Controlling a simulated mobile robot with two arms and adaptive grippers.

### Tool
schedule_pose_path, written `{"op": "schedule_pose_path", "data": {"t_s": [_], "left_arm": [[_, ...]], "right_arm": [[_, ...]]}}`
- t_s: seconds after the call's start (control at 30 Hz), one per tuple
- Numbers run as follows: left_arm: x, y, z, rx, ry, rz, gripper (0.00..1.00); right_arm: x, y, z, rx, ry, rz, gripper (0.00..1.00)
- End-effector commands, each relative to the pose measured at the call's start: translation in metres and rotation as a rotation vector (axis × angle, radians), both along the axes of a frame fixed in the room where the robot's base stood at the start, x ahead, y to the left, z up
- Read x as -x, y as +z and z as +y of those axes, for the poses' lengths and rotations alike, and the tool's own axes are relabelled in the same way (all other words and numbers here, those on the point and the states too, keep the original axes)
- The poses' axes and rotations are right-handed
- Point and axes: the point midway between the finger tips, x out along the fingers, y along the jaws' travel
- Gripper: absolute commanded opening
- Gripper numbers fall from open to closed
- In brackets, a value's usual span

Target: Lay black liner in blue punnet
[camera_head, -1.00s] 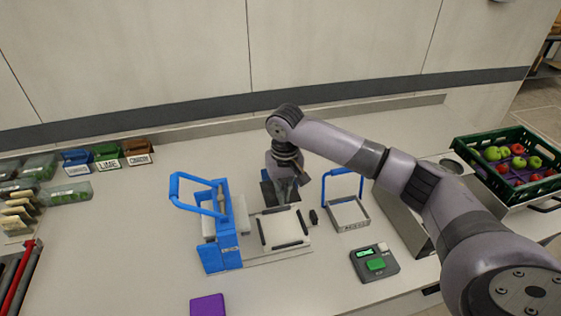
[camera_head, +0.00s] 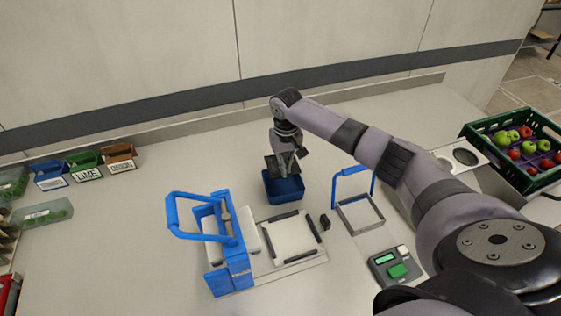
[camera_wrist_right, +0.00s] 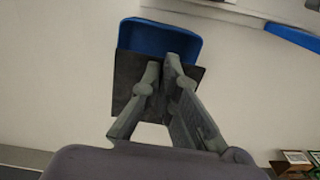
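The blue punnet (camera_head: 285,192) stands on the white counter behind the white pad; it also shows in the right wrist view (camera_wrist_right: 160,36). The black liner (camera_wrist_right: 128,73) is a flat dark square pinched between the fingertips of my right gripper (camera_wrist_right: 163,68). In the head view the liner (camera_head: 270,164) is just above the punnet's back part, tilted. In the wrist view it covers the near part of the punnet; I cannot tell whether they touch. My right gripper (camera_head: 286,163) is shut on the liner. My left gripper is not in view.
A blue lever press (camera_head: 228,245) and a white pad with dark edge bars (camera_head: 292,237) stand in front of the punnet. A metal frame with a blue handle (camera_head: 360,213) and a green-button device (camera_head: 396,267) are to the right. A fruit crate (camera_head: 477,133) is far right.

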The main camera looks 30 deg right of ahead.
Motion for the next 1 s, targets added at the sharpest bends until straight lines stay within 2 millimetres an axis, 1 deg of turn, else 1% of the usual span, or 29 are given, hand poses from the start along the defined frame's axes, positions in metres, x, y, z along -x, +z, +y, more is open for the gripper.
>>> {"op": "schedule_pose_path", "data": {"t_s": [0.03, 0.1, 0.2, 0.27, 0.37, 0.47, 0.57, 0.6, 0.67, 0.77, 1.0], "left_arm": [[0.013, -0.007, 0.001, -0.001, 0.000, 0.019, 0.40], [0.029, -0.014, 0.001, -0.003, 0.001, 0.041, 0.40], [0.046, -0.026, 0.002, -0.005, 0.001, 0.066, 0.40], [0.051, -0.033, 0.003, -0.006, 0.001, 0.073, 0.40], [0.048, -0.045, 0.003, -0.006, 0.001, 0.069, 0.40], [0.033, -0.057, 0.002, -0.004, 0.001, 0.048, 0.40], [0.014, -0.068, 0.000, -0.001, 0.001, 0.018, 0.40], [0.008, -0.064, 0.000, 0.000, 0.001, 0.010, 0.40], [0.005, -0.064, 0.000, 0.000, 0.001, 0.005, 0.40], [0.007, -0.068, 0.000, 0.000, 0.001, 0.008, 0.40], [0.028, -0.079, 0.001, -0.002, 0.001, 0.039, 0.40]], "right_arm": [[0.000, -0.006, 0.000, 0.000, 0.000, 0.000, 0.00], [0.000, -0.011, 0.000, 0.000, 0.000, 0.000, 0.00], [0.000, -0.021, 0.000, 0.000, 0.000, -0.001, 0.00], [0.000, -0.028, 0.000, 0.000, 0.000, -0.001, 0.00], [0.000, -0.039, 0.000, 0.001, 0.000, -0.002, 0.00], [0.000, -0.050, -0.001, 0.002, 0.000, -0.002, 0.00], [0.000, -0.061, 0.000, 0.002, 0.001, -0.002, 0.00], [0.001, -0.062, 0.000, 0.001, 0.000, 0.000, 0.00], [0.001, -0.068, 0.000, 0.000, 0.000, 0.001, 0.00], [0.001, -0.081, 0.001, -0.002, -0.001, 0.002, 0.00], [0.000, -0.109, 0.001, -0.001, 0.000, 0.001, 0.00]]}}
